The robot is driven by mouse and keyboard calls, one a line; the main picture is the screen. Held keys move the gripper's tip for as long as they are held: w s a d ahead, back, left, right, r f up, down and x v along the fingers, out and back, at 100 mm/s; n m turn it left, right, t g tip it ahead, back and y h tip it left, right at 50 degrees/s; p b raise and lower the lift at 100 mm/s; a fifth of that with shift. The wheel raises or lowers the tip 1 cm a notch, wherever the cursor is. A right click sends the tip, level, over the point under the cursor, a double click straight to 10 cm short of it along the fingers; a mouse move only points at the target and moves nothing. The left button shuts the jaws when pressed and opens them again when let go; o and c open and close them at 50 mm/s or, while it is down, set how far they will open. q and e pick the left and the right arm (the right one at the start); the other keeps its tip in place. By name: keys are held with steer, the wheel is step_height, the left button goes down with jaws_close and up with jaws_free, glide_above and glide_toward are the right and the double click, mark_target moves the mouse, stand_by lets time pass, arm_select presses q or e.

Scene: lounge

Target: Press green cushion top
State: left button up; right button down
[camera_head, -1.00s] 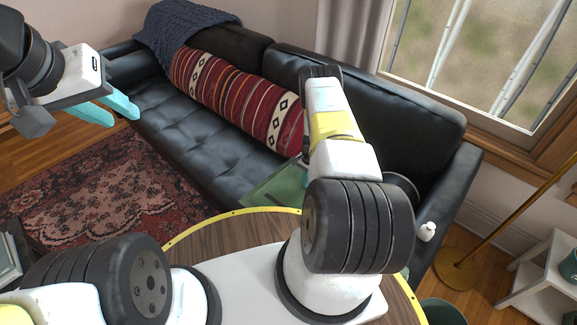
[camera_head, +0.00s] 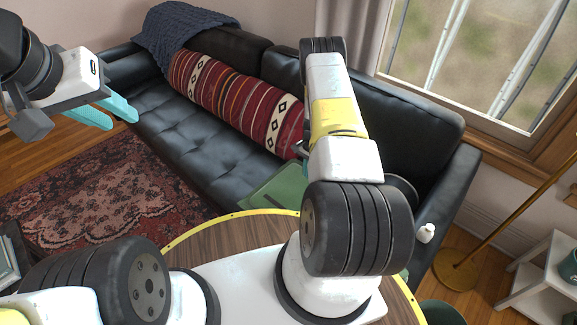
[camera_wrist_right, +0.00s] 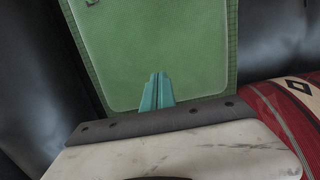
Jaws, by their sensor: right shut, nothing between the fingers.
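The green cushion (camera_head: 279,188) lies at the near right end of the black sofa seat, partly hidden behind my right arm. In the right wrist view the green cushion (camera_wrist_right: 165,45) fills the upper middle, a flat face with a paler rounded panel. My right gripper (camera_wrist_right: 158,74) is shut and empty, its teal fingers pointing at the cushion's face. Whether the fingertips touch it I cannot tell. In the head view this gripper is mostly hidden by my arm. My left gripper (camera_head: 122,119) is open and empty, in the air at the upper left, away from the cushion.
The black sofa (camera_head: 190,143) carries a red striped bolster (camera_head: 235,100) and a blue knitted throw (camera_head: 183,35). The bolster (camera_wrist_right: 292,110) also shows beside the gripper in the wrist view. A floor lamp (camera_head: 512,222) and white side table (camera_head: 540,278) stand right.

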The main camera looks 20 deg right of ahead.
steer(key=r+n, duration=0.1)
steer(key=n, duration=0.2)
step_height(320, 180, up, 6)
steer(key=n+h, duration=0.1)
steer(key=n, duration=1.4)
glide_above(303, 184)
steer(key=s, duration=0.3)
steer(key=shift+w+a+r+t, duration=0.2)
steer(key=shift+a+t, duration=0.1)
steer(key=shift+a, duration=0.15)
steer(key=shift+f, duration=0.1)
step_height(303, 184, down, 14)
steer(key=shift+r, duration=0.15)
